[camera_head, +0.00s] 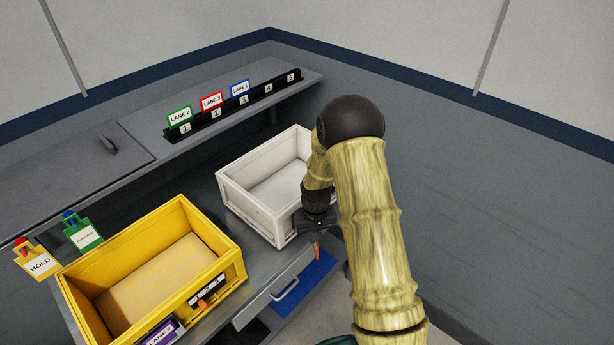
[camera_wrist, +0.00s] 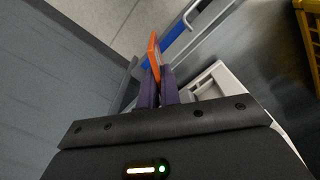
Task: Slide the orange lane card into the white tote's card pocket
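My gripper (camera_head: 318,228) hangs in front of the near right corner of the white tote (camera_head: 246,207). Its two dark purple fingers (camera_wrist: 160,90) are shut on the orange lane card (camera_wrist: 154,56), which sticks out past the fingertips. The card shows only as a small orange strip (camera_head: 317,251) in the head view, apart from the tote. The tote looks empty inside. In the wrist view a white corner of the tote (camera_wrist: 226,82) shows beside the fingers. I cannot make out its card pocket clearly; my arm hides part of the tote's right side.
A yellow tote (camera_head: 150,240) with a brown load stands left on the bench; its front has a dark holder with an orange piece (camera_head: 210,287) and a purple card (camera_head: 162,334). A numbered black rack (camera_head: 235,103) holds green, red and blue cards. A drawer handle (camera_head: 285,289) is below.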

